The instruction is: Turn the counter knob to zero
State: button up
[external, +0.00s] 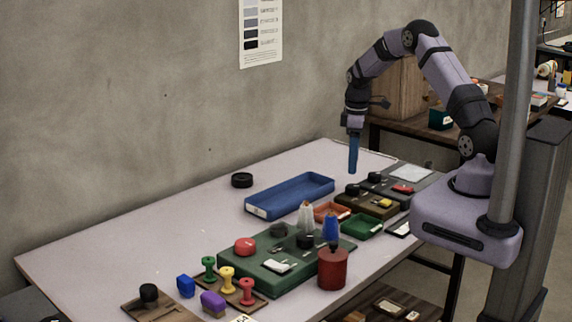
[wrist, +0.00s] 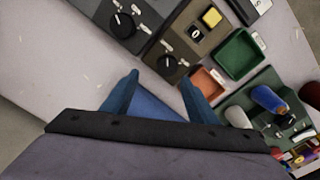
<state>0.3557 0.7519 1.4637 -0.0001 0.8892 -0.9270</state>
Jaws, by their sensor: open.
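A brown box (wrist: 184,52) carries a black knob (wrist: 167,64) with a white pointer, a yellow button (wrist: 211,17) and a small window (wrist: 196,32) that seems to read 0. In the external view the brown box's black knob (external: 352,189) and yellow button (external: 384,203) are small. A dark grey box beside it has another black knob (wrist: 122,25). I cannot tell for certain which knob is the counter knob. My gripper (wrist: 160,77) has blue fingers spread apart with nothing between them.
A blue tray (external: 290,196) lies left of the boxes. An orange tray (external: 332,212) and a green tray (external: 362,225) stand in front. A green panel (external: 280,276), a red cylinder (external: 332,269) and several stamps are nearer.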

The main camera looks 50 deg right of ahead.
aim_at(352, 186)
jog(key=shift+s+a, duration=0.4)
jog(key=shift+a, duration=0.2)
jog(key=shift+d+f+p, duration=0.1)
jog(key=shift+f+p, duration=1.1)
jog(key=shift+f, duration=2.45)
jog(key=c, duration=1.1)
